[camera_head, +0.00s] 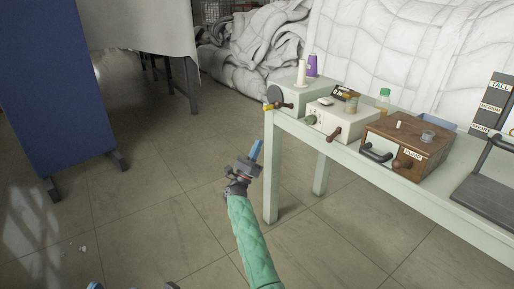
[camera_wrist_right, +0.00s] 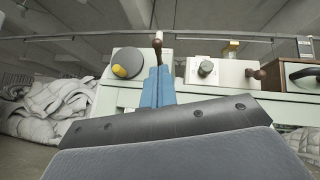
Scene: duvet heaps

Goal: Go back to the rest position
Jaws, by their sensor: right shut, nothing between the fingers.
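My right gripper (camera_head: 256,150) is at the end of the green-sleeved arm in the head view, in front of the left end of the pale green table (camera_head: 285,122). Its blue fingers are together with nothing between them. In the right wrist view the blue fingers (camera_wrist_right: 157,88) point up toward the boxes on the table and overlap the front of the left box in the picture. The gripper appears apart from the table. My left gripper does not show clearly; only small blue and dark parts are at the bottom edge of the head view.
White duvets (camera_head: 262,50) heap behind. A blue panel (camera_head: 55,80) stands left.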

